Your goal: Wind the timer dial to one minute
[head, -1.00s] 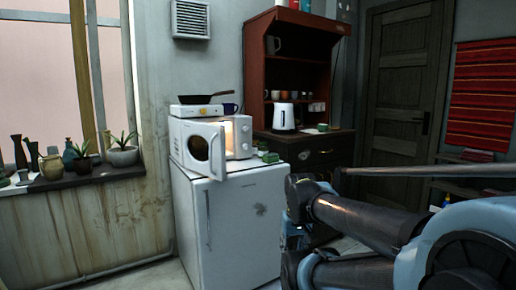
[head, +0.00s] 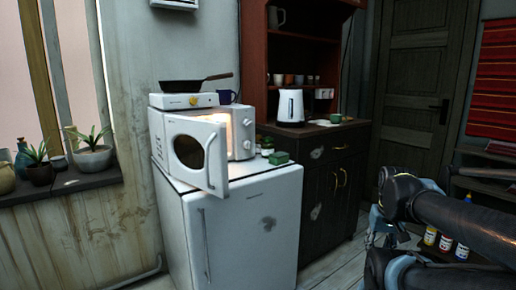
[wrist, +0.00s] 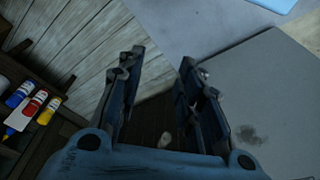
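The white microwave (head: 180,150) stands on top of the white fridge (head: 250,225), with its door open toward me and its inside lit. Its timer dial is one of two round knobs on the right-hand panel, an upper knob (head: 246,122) and a lower knob (head: 247,144); which one is the timer, and its markings, are too small to tell. My gripper (wrist: 160,85) is open and empty in the wrist view, with floorboards and the fridge beyond it. In the head view my arm is at the right, well apart from the microwave.
A hot plate (head: 172,101) with a black frying pan (head: 190,86) and a blue mug (head: 227,96) sit on the microwave. A green box (head: 279,158) lies on the fridge. A dark cabinet (head: 325,175) with a kettle (head: 290,106) stands behind. Paint bottles (head: 446,243) stand lower right.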

